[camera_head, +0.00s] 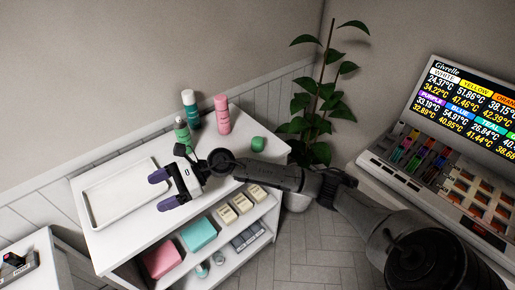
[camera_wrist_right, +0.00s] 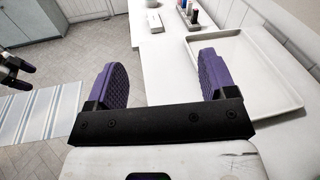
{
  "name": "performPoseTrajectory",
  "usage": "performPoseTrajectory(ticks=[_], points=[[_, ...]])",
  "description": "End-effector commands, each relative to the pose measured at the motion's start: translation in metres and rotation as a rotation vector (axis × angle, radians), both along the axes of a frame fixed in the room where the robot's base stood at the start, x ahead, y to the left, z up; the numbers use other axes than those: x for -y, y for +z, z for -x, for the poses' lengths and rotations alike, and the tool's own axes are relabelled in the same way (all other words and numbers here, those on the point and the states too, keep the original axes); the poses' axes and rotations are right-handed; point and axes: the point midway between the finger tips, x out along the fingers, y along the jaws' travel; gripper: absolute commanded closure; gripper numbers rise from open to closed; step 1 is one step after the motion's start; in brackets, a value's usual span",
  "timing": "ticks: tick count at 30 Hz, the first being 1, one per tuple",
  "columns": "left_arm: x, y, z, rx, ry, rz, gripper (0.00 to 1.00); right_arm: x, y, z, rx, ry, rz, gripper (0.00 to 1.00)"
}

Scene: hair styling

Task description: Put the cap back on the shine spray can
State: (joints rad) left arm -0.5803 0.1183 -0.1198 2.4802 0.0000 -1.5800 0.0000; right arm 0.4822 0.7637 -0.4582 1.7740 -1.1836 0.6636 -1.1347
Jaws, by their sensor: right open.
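A loose green cap (camera_head: 258,144) lies on the white cart top, right of the cans and behind my right forearm. A green can (camera_head: 182,132) stands near my right gripper, partly hidden by it. A white-topped green can (camera_head: 189,106) and a pink can (camera_head: 222,113) stand upright behind. I cannot read which is the shine spray. My right gripper (camera_head: 162,189) is open and empty above the cart, by the tray's right side; its spread purple fingers also show in the right wrist view (camera_wrist_right: 163,80). Another purple-fingered gripper, my left (camera_wrist_right: 18,76), shows at that view's left edge, its opening unclear.
A white tray (camera_head: 90,207) lies empty on the cart top. Boxes, including a teal one (camera_head: 199,234) and a pink one (camera_head: 162,259), sit on the shelf below. A potted plant (camera_head: 322,100) and a console with a screen (camera_head: 462,90) stand to the right.

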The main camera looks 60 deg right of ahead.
Motion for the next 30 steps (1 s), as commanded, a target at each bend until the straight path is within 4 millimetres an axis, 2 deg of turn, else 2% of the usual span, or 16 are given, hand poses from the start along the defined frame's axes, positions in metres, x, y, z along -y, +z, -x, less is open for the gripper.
performPoseTrajectory(ticks=[1,3,5,7,12,15,18,21,25,30], points=[[0.001,-0.01,0.0,0.0,0.002,0.002,0.18,0.021,-0.008,-0.008,0.062,0.046,0.185,0.23],[0.001,-0.016,0.0,0.0,0.002,0.004,0.18,0.054,-0.018,-0.015,0.118,0.119,0.434,0.23],[0.001,-0.021,0.0,0.0,0.003,0.004,0.18,0.089,-0.023,-0.018,0.141,0.179,0.635,0.23],[0.002,-0.026,0.0,0.0,0.004,0.005,0.18,0.134,-0.024,-0.019,0.136,0.244,0.847,0.23],[0.001,-0.037,0.0,0.0,0.003,0.004,0.18,0.241,-0.009,-0.002,0.028,0.379,1.225,0.23],[0.001,-0.042,0.0,0.001,0.001,0.003,0.18,0.29,0.006,0.016,-0.065,0.44,1.355,0.23],[0.0,-0.045,0.0,0.0,0.0,0.0,0.18,0.325,0.02,0.033,-0.15,0.485,1.431,0.23],[-0.001,-0.047,0.0,0.0,-0.002,-0.003,0.18,0.347,0.03,0.047,-0.212,0.518,1.471,0.23],[-0.002,-0.048,0.0,0.0,-0.005,-0.007,0.18,0.36,0.037,0.057,-0.256,0.539,1.491,0.23],[-0.002,-0.048,0.0,0.0,-0.005,-0.008,0.18,0.364,0.038,0.059,-0.268,0.545,1.496,0.23]])
